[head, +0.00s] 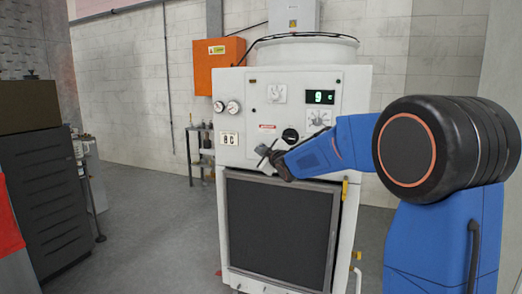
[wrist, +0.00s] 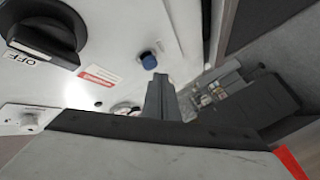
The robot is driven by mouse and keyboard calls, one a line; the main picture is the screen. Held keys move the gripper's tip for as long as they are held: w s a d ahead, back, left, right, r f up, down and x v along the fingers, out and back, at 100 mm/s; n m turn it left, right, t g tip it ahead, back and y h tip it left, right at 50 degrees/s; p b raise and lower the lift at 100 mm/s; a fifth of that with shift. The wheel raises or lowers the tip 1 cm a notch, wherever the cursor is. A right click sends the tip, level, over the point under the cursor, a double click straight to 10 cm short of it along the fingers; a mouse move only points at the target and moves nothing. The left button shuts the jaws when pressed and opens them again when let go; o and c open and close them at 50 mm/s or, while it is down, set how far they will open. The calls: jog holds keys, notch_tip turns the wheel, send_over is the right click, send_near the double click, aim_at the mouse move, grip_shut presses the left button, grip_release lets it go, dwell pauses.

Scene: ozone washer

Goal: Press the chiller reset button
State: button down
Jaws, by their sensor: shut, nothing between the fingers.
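The chiller is a white cabinet (head: 350,92) with a control panel, standing in the middle of the head view. In the wrist view a round blue button (wrist: 148,60) sticks out of the white panel, near a red-and-white label (wrist: 98,75). I take it for the reset button, though no lettering on it is readable. My gripper (wrist: 160,80) is shut and empty, its tips just below the button in the picture, with a small gap showing. In the head view my gripper (head: 265,160) is at the panel's lower part, and I cannot make out the button there.
A large black rotary switch (wrist: 50,30) marked OFF is at the wrist view's upper left. The panel also carries pressure gauges (head: 233,107) and a green display (head: 321,97). A dark grille (head: 278,230) lies below.

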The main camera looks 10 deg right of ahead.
jog(key=shift+s, duration=0.1)
jog(key=shift+s+a, duration=0.8)
jog(key=shift+s, duration=0.2)
jog(key=shift+s+a, duration=0.75)
jog(key=shift+s, duration=0.25)
jog(key=s+d+f+m+g+h, duration=0.1)
jog(key=s+f+m+g, duration=0.3)
jog(key=s, duration=1.4)
jog(key=s+d+f+m+g+h, duration=0.1)
jog(key=s+d+f+m+g, duration=0.2)
jog(key=s+f, duration=0.7)
jog(key=s+d+f+m+g+h, duration=0.1)
jog(key=s+d+f+m+g, duration=0.2)
jog(key=s, duration=2.3)
notch_tip(320, 180, down, 4)
jog(key=shift+f+m+g, duration=0.25)
jog(key=shift+m+g, duration=0.65)
jog(key=shift+g, duration=0.2)
